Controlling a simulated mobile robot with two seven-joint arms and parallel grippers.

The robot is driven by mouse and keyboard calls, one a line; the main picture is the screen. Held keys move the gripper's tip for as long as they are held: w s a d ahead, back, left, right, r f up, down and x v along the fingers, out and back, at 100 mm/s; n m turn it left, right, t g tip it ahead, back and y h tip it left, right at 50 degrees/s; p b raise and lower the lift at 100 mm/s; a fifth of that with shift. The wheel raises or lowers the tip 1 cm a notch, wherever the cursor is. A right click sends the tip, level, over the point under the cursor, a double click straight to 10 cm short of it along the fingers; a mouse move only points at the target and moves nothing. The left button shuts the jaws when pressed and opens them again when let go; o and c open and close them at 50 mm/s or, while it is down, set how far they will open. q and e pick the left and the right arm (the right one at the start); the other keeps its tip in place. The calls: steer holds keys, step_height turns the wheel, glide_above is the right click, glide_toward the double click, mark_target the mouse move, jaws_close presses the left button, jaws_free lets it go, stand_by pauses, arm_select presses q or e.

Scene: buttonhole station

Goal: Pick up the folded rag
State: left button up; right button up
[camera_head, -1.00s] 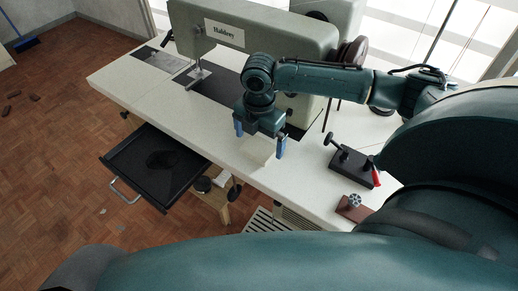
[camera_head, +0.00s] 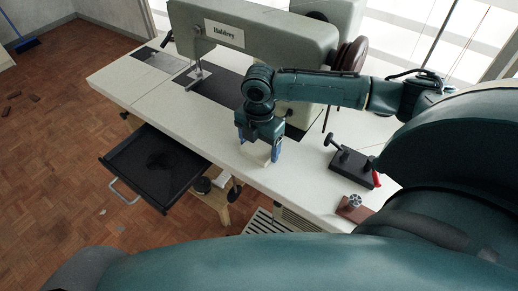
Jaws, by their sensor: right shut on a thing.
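The folded rag (camera_head: 256,152) is a small cream-white piece on the pale sewing table (camera_head: 305,180), near its front edge. My right gripper (camera_head: 261,154) is above the table with its blue fingers pointing down. It is shut on the rag, with one finger at each side. The gripper hides part of the rag, and I cannot tell whether the rag touches the table. My left gripper is not in view.
A grey-green sewing machine (camera_head: 270,37) stands behind the gripper. An open black drawer (camera_head: 187,187) juts out at the front left. A black device with a red lever (camera_head: 352,167) and a small brown block (camera_head: 352,208) sit to the right.

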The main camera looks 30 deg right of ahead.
mark_target(259, 148)
step_height(259, 148, up, 10)
steer(key=shift+r+p, duration=0.1)
steer(key=shift+p, duration=0.4)
steer(key=o, duration=0.4)
steer(key=shift+a, duration=0.1)
steer(key=c, duration=0.3)
